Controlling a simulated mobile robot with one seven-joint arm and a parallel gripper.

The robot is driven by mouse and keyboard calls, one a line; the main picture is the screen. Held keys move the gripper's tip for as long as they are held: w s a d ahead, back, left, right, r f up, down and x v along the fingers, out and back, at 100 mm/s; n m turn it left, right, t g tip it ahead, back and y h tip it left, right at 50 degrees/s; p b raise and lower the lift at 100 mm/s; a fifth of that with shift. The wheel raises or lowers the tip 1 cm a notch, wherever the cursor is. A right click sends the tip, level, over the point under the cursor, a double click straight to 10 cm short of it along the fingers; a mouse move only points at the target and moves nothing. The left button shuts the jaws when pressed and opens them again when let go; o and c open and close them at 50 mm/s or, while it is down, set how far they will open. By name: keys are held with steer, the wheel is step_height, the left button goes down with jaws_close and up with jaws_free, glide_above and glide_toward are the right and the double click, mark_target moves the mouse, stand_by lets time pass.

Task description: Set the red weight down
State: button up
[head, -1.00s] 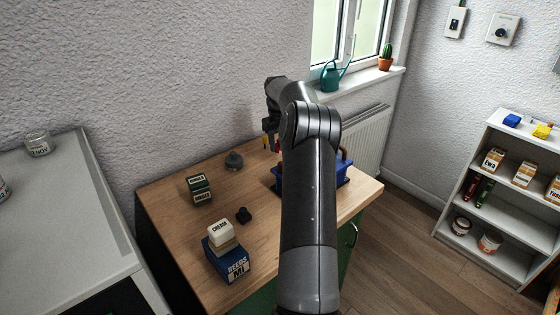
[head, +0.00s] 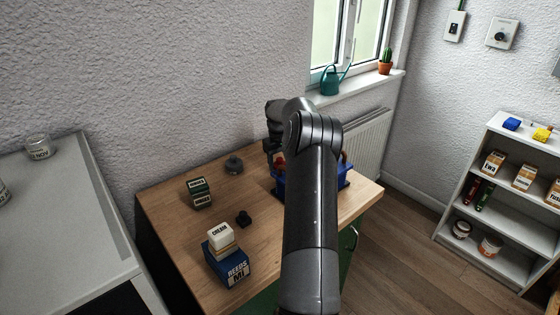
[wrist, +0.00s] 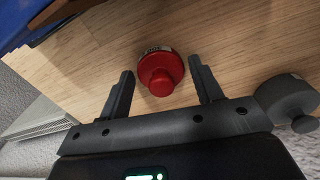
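The red weight (wrist: 160,70) shows in the wrist view, knob towards the camera, against the wooden bench top (wrist: 235,45); it appears to stand on the wood. My gripper (wrist: 163,80) is open, one finger on each side of the weight, with a narrow gap on both sides. In the head view my gripper (head: 275,155) is low over the back of the bench, mostly hidden by my arm. The red weight cannot be made out clearly there.
A grey weight (wrist: 290,98) is right of my gripper in the wrist view; it also shows in the head view (head: 234,164). A blue bin (head: 344,178) stands right of the gripper. A black weight (head: 243,217) and stacked boxes (head: 228,262) are nearer.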

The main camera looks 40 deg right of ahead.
mark_target(278, 159)
steer(key=shift+o, duration=0.9)
step_height(278, 159, up, 12)
steer(key=r, duration=0.1)
steer(key=s+a+r+n+t, duration=0.1)
steer(key=s+a+r, duration=0.3)
steer(key=a, duration=0.6)
steer(key=s+a+r+h, duration=0.1)
steer(key=s+a+r, duration=0.1)
steer(key=a+r, duration=0.5)
steer(key=s+a+r+n+t, duration=0.1)
steer(key=s+a+r, duration=0.2)
steer(key=a, duration=0.9)
steer(key=s+a+f+t, duration=0.1)
steer(key=s+a+f, duration=0.1)
steer(key=s+a, duration=0.3)
steer(key=s+a+f+t+y, duration=0.1)
steer(key=s+a, duration=0.4)
steer(key=s, duration=0.6)
steer(key=s+a+f+t, duration=0.1)
steer(key=s+a+f, duration=0.2)
steer(key=s, duration=0.6)
steer(key=shift+a+f+t+y, duration=0.3)
steer(key=shift+a, duration=0.85)
